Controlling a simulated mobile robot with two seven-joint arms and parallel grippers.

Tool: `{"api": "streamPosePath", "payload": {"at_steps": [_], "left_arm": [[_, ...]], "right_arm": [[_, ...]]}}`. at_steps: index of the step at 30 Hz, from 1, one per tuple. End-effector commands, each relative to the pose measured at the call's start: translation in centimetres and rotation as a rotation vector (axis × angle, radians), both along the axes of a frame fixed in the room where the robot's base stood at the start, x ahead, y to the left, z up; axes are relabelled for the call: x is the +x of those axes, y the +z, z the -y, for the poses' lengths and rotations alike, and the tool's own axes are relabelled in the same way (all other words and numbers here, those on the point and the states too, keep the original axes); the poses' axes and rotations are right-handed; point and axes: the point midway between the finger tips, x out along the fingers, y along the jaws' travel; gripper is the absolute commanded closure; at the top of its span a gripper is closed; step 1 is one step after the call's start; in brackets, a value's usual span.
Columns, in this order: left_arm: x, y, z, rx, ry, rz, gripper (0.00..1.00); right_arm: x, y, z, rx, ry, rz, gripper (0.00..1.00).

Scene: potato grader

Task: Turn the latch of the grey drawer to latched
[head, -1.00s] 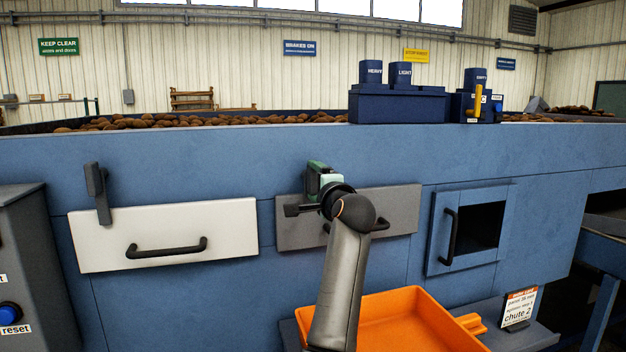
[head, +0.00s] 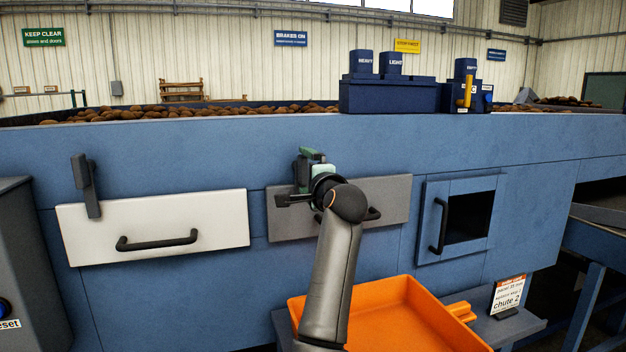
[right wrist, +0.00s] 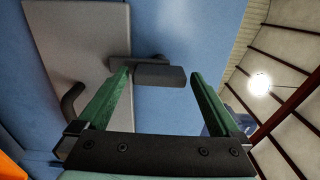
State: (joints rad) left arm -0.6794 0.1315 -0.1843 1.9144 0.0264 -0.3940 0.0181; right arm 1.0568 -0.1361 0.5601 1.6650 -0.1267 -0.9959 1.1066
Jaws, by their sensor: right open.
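The grey drawer (head: 388,200) is shut in the blue machine front, with a dark bar handle (head: 374,214). Its dark latch (head: 298,172) is at the drawer's upper edge, partly hidden by my right gripper. In the right wrist view the latch (right wrist: 160,76) lies across the drawer's edge, between the fingertips. My right gripper (head: 313,159) is at the latch with its green fingers open. They stand on either side of the latch block, and I cannot tell whether they touch it. My left gripper is not in view.
A white drawer (head: 160,222) with its own dark latch (head: 86,186) is to the left. An orange tray (head: 395,320) sits below the grey drawer. A framed opening (head: 430,215) with a handle is to the right. A grey cabinet (head: 30,270) stands at far left.

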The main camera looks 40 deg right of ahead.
Motion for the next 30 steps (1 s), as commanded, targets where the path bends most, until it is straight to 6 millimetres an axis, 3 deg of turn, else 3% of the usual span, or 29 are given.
{"api": "streamPosePath", "payload": {"at_steps": [18,24,30], "left_arm": [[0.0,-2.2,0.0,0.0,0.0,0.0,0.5],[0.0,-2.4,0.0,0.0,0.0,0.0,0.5],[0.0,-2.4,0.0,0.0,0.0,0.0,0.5]], "right_arm": [[-9.4,-0.1,-3.1,0.001,0.0,0.003,0.0],[-11.1,-0.1,-3.7,0.001,0.002,0.0,0.0],[-11.5,0.0,-3.8,0.001,0.001,0.0,0.0]]}}
